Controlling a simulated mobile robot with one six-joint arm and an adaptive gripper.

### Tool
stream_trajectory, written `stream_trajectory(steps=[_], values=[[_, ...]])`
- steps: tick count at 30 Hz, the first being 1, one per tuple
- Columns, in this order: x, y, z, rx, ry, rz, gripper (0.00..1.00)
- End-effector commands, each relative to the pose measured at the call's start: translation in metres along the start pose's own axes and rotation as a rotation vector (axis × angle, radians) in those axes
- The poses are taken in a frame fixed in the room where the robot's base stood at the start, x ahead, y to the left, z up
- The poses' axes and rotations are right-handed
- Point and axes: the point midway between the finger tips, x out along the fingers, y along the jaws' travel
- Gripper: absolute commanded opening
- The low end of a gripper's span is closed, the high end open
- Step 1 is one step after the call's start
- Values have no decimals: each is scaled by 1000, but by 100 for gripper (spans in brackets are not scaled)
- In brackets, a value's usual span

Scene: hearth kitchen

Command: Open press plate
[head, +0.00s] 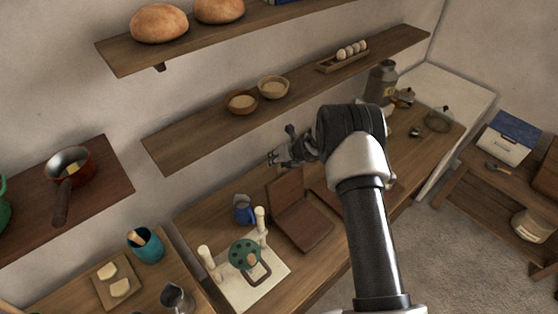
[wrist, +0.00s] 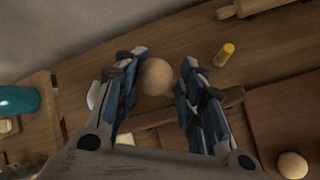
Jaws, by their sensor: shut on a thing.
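The hinged wooden press (head: 308,226) stands open on the counter in the head view. Its upper plate (head: 286,190) is raised and leans back toward the wall, and its lower plate lies flat. My gripper (head: 272,158) is just above the raised plate's top edge. In the wrist view my gripper (wrist: 162,82) is closed around a round tan knob (wrist: 156,76). A wooden edge (wrist: 222,104) runs below the knob. I cannot tell whether the knob joins the plate, as the fingers hide the contact.
In the wrist view a yellow cylinder (wrist: 226,54), a rolling pin (wrist: 242,9) and a pale ball (wrist: 292,165) are nearby. A shelf (head: 200,140) runs above the counter.

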Motion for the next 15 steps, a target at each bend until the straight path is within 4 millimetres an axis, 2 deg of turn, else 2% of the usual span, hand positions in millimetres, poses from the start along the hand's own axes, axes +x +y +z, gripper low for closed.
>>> stream_trajectory(steps=[4, 5, 9, 15], values=[[2, 1, -2, 4, 3, 4, 0], [2, 1, -2, 4, 3, 4, 37], [2, 1, -2, 4, 4, 3, 47], [1, 0, -2, 2, 3, 1, 47]])
